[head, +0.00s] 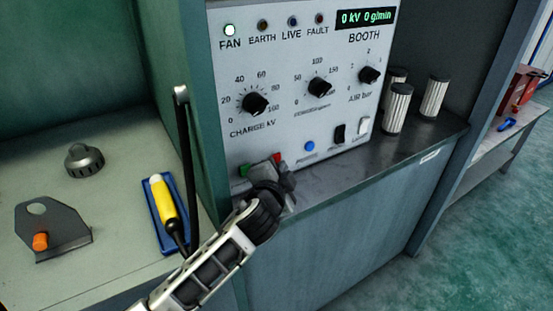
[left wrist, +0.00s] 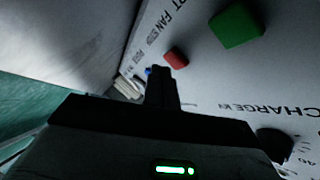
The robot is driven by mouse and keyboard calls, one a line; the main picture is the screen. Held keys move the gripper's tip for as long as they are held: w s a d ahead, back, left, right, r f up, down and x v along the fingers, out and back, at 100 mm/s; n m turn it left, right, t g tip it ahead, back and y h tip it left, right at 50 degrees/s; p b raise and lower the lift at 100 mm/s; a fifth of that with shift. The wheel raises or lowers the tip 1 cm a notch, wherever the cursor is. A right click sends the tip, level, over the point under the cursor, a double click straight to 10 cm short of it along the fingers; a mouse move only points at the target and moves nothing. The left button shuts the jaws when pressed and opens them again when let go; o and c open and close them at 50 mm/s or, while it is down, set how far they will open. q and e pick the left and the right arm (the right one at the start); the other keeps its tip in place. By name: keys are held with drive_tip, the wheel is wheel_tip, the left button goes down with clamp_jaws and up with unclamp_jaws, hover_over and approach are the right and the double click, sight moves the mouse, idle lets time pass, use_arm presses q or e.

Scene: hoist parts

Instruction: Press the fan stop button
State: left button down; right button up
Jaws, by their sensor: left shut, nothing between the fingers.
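The grey booth control panel (head: 290,120) stands in the middle of the head view. Its red button (head: 277,157) shows just above my left gripper (head: 284,178), partly hidden by it. A green button (head: 243,170) sits to its left. In the left wrist view the red button (left wrist: 176,57) and the larger green button (left wrist: 236,26) are in clear sight, with FAN STOP lettering near the red one. My left gripper (left wrist: 163,78) is shut and empty, its tip close to the red button; I cannot tell if they touch. The FAN lamp (head: 229,30) is lit white. My right gripper is out of view.
A blue button (head: 309,146), a black switch (head: 339,133) and a white switch (head: 363,125) lie right of the red button. Knobs (head: 256,103) sit above. Filter cartridges (head: 397,108) stand on the ledge. A yellow-handled tool (head: 164,200) lies on the left bench.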

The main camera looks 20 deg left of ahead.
use_arm(q)
drive_tip(key=shift+s+d, duration=0.1)
drive_tip(key=shift+d, duration=0.05)
drive_tip(key=shift+s+d, duration=0.8)
drive_tip(key=shift+d, duration=0.2)
drive_tip(key=shift+s+d, duration=0.75)
drive_tip(key=shift+d, duration=0.25)
